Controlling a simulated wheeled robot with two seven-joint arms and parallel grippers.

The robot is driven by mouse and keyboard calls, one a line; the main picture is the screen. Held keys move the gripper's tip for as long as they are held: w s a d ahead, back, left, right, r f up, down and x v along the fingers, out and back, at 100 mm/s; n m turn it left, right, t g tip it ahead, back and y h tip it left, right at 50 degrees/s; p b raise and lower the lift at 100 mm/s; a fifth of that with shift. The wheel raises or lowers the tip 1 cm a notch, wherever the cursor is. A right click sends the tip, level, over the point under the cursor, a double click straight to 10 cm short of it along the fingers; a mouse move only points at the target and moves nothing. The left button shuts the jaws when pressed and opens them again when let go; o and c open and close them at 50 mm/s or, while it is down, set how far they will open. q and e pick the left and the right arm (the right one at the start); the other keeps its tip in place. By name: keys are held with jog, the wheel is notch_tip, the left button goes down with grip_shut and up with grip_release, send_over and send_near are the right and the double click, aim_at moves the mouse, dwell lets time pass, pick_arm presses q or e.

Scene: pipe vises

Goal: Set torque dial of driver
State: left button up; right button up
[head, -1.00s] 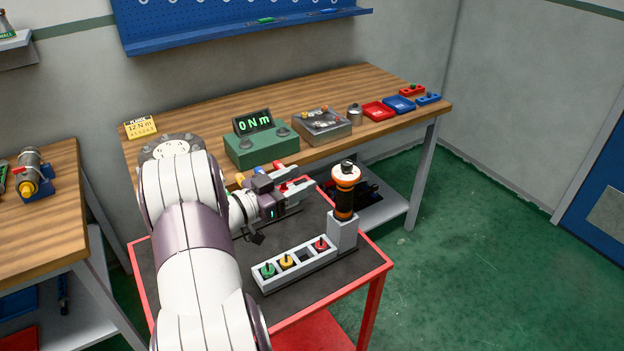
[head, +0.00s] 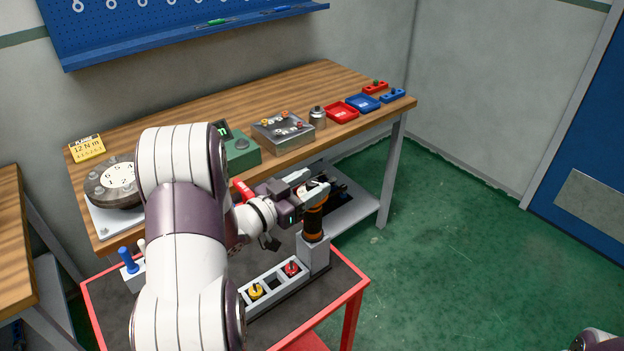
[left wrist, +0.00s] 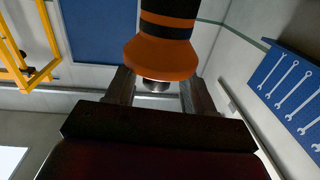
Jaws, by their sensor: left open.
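The driver (head: 315,222), with orange and black bands, stands upright in a grey holder (head: 312,256) on the red-edged cart. My left gripper (head: 316,188) is open at the driver's top end, which it partly hides. In the left wrist view, the driver's flared orange end and its metal cap (left wrist: 160,84) sit between the open fingers; contact cannot be told. A yellow card (head: 87,148) reading 12 N m stands on the bench's left end. A round dial (head: 118,179) with a white numbered face is beside it, partly behind my arm.
A grey rack with a yellow piece (head: 255,291) and a red piece (head: 291,268) lies in front of the holder. A green tester (head: 241,152), its display mostly hidden, stands on the bench. Red (head: 341,111) and blue (head: 363,103) trays lie at the right.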

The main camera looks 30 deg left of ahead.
pick_arm(q)
jog(key=shift+w+d+r, duration=0.1)
jog(key=shift+d+r, duration=0.15)
jog(key=shift+d, duration=0.1)
jog(key=shift+w+a+f, duration=0.15)
jog(key=shift+w+f, duration=0.05)
jog(key=shift+w, duration=0.05)
jog(key=shift+c, duration=0.3)
jog(key=shift+r, duration=0.1)
jog(key=c, duration=0.9)
jog(key=shift+o, duration=0.2)
jog(key=shift+m+h, duration=0.4)
jog(key=shift+h, duration=0.1)
jog(key=shift+m+g+h, duration=0.8)
jog(key=shift+m+h, duration=0.1)
jog(key=shift+h, duration=0.3)
jog(key=shift+m+g+h+p, duration=0.45)
jog(key=shift+m+g+h, duration=1.35)
jog(key=shift+h, duration=0.4)
